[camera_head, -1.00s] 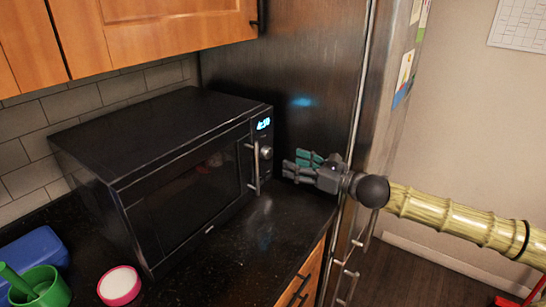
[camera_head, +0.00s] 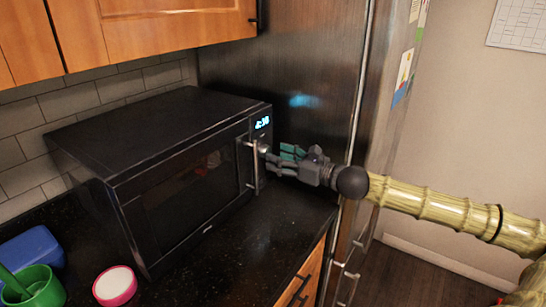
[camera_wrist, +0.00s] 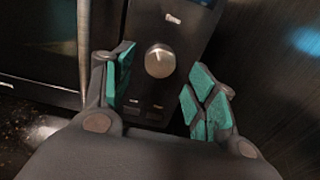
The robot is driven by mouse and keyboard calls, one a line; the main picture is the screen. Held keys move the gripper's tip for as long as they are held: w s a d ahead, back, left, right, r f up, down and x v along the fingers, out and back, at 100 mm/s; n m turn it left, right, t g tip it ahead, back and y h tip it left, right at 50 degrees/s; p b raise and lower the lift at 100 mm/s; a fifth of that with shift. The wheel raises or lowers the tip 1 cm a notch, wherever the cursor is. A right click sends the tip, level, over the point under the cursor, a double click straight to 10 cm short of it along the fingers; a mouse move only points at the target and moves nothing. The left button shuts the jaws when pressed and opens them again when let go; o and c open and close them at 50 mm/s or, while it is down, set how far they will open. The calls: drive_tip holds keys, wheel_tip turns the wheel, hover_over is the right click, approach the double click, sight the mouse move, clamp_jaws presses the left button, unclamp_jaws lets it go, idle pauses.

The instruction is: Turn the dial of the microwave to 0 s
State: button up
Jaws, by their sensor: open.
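The black microwave (camera_head: 165,165) stands on the dark counter, its door facing the front right. Its lit display (camera_head: 262,122) shows blue digits. The round silver dial (camera_wrist: 160,61) shows in the wrist view on the control panel, below the display edge, with a small pale mark near its top. My gripper (camera_head: 277,161) is open and points left at the panel. In the wrist view my gripper (camera_wrist: 155,88) has its teal-padded fingers on either side, with the dial a little above and between them; they look apart from it. In the head view the fingers come close to the dial.
The vertical door handle (camera_head: 253,166) is just left of my fingers; it also shows in the wrist view (camera_wrist: 84,45). The steel fridge (camera_head: 290,75) stands close on the right. A pink-rimmed bowl (camera_head: 115,286) and a green cup (camera_head: 36,288) are at lower left.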

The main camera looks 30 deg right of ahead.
sight(266, 152)
drive_tip(key=shift+b+x, duration=0.8)
drive_tip(key=shift+x, duration=0.6)
drive_tip(key=shift+w, duration=0.1)
drive_tip(key=c, duration=1)
